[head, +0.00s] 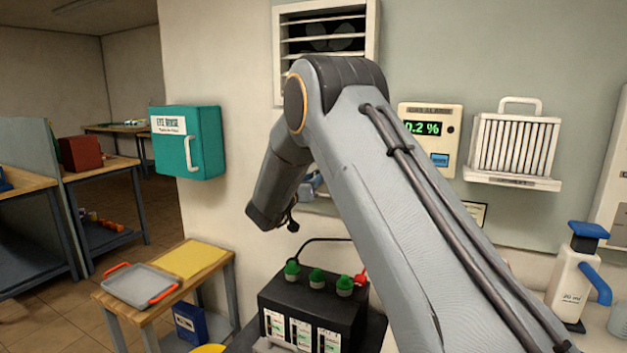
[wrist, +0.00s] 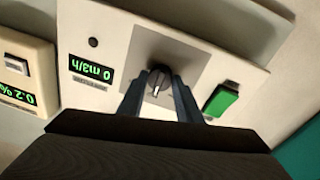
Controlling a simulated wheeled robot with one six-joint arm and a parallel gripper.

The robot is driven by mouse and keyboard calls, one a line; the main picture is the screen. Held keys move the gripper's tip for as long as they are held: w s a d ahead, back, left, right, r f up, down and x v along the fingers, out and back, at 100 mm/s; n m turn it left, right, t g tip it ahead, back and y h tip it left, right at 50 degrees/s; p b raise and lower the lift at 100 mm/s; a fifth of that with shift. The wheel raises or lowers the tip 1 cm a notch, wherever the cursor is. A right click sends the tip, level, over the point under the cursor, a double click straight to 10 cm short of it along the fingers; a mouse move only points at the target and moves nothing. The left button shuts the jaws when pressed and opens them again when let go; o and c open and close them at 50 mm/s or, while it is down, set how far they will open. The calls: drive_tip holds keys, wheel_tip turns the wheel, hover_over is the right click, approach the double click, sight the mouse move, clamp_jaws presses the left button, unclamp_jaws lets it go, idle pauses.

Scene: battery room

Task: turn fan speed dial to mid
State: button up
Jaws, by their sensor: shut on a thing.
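The fan speed dial (wrist: 157,82) is a dark round knob with a light pointer line, on a grey square plate of a pale control panel (wrist: 95,22). It shows upside down in the wrist view. My gripper (wrist: 158,88) has a finger on each side of the dial and is shut on it. A green display (wrist: 91,70) beside the dial reads 0 m3/h. A lit green switch (wrist: 221,99) is on the other side. In the head view my arm hides the dial and most of the panel.
A vent with a fan (head: 325,35) is above my arm. A gas alarm (head: 430,138) reading 0.2 % and a white filter unit (head: 513,147) hang to the right. A teal eye rinse box (head: 187,142) hangs left. A black battery (head: 313,305) stands below.

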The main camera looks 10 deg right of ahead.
drive_tip(key=o, duration=1)
drive_tip(key=shift+s+d+f, duration=0.1)
drive_tip(key=shift+d, duration=0.05)
drive_tip(key=shift+o, duration=0.2)
drive_tip(key=b+v, duration=0.2)
drive_tip(key=v, duration=0.6)
drive_tip(key=shift+w, duration=0.2)
